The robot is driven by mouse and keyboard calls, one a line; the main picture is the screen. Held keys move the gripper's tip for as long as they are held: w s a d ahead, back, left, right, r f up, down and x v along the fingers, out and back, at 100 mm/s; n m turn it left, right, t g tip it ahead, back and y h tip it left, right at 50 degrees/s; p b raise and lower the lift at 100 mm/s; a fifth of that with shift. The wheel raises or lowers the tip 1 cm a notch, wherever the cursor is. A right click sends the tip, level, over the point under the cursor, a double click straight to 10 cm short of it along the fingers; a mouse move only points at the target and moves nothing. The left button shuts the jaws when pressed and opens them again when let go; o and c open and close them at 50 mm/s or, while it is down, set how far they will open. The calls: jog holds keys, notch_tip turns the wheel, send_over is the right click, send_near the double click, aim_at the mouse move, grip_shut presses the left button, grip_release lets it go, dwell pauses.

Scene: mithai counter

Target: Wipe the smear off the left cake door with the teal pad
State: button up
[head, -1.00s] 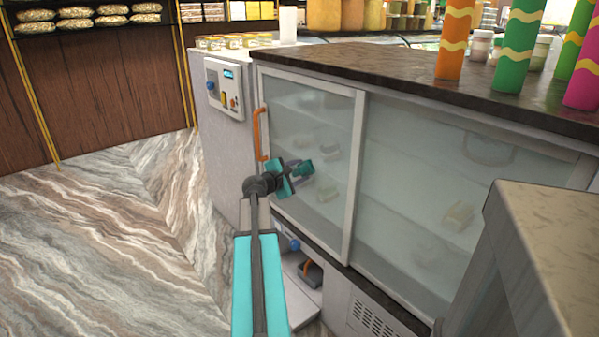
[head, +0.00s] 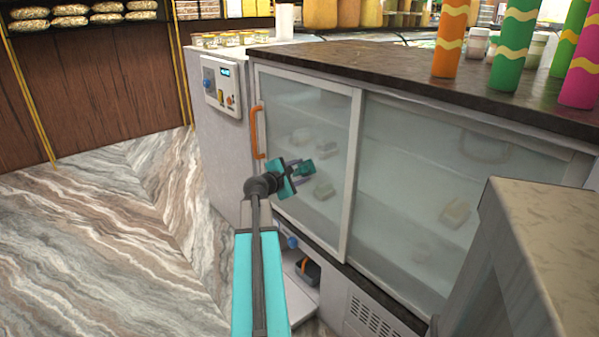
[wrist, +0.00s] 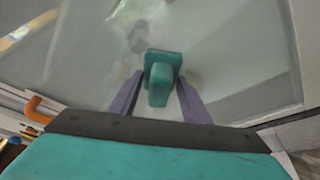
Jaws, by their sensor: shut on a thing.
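My gripper (head: 294,178) is shut on the teal pad (head: 302,169), in front of the lower middle of the left cake door (head: 312,108). In the wrist view, the two purple fingers of my gripper (wrist: 158,98) close on the handle of the teal pad (wrist: 164,60), whose block faces the glass. I cannot tell whether the pad touches the glass. The left door is a framed glass panel with an orange handle (head: 257,132) at its left edge. A faint brownish, pinkish patch shows beyond the pad in the wrist view; I cannot tell whether it is the smear or something behind the glass.
A right glass door (head: 415,190) adjoins the left one. A dark countertop (head: 390,75) above carries striped tubes (head: 515,45) at the right. A control panel (head: 222,87) is left of the doors. A beige-topped block (head: 560,230) stands at the right front. The marble floor (head: 110,230) at left is clear.

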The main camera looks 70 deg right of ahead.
aim_at(305, 162)
jog(key=shift+s+r, duration=0.15)
jog(key=shift+s, duration=0.05)
jog(key=shift+r+p, duration=1.3)
jog(key=shift+r, duration=0.2)
jog(key=shift+w, duration=0.1)
jog(key=shift+r+p, duration=1.25)
jog(key=shift+r, duration=0.2)
jog(key=shift+r+p, duration=1.25)
jog(key=shift+r, duration=0.4)
jog(key=shift+d, duration=0.1)
jog(key=shift+r+p, duration=1.2)
jog(key=shift+r, duration=0.35)
